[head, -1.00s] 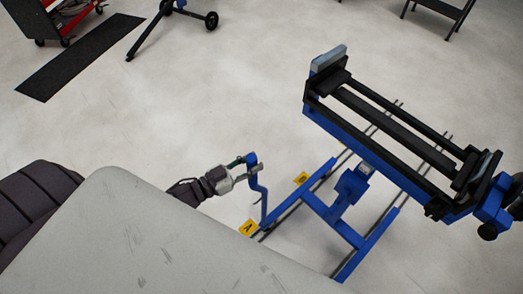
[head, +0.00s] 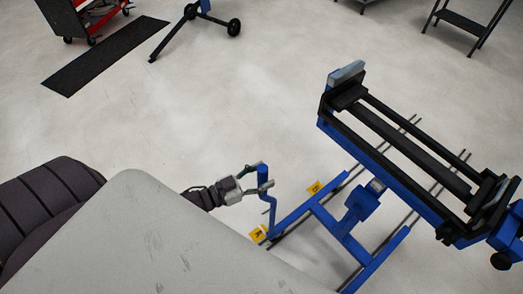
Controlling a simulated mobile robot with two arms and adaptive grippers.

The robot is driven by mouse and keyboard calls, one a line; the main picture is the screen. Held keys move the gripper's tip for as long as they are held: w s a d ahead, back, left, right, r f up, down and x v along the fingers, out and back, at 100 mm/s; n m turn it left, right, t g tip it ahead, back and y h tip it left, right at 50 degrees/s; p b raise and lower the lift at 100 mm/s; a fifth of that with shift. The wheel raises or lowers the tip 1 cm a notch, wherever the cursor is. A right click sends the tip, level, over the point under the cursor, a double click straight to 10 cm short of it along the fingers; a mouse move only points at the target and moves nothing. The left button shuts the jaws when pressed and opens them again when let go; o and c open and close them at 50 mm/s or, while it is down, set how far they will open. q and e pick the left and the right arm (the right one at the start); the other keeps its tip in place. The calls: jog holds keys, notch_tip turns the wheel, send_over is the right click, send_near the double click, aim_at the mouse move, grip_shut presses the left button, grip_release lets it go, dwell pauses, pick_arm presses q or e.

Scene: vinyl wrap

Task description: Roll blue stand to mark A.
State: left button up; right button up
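The blue stand (head: 330,222) fills the right half of the head view, with a black-railed cradle on top and a blue base on the floor. Its upright blue handle (head: 264,177) rises at the base's left end. My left gripper (head: 264,175) is at this handle, one finger by its top and one across it lower down. Whether the fingers press on it is unclear. The yellow mark A (head: 258,235) lies on the floor just left of the base's near left end. A second yellow mark (head: 314,187) lies farther back along the base. My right gripper is out of view.
A pale grey surface (head: 150,240) covers the near left. A black floor mat (head: 108,55), a red cart (head: 90,15) and a wheeled blue stand (head: 205,15) are at the back left. A dark step stool (head: 465,18) is at the back right. The middle floor is open.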

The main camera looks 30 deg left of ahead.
pick_arm(q)
jog(key=shift+r, duration=0.1)
jog(key=v, duration=1.2)
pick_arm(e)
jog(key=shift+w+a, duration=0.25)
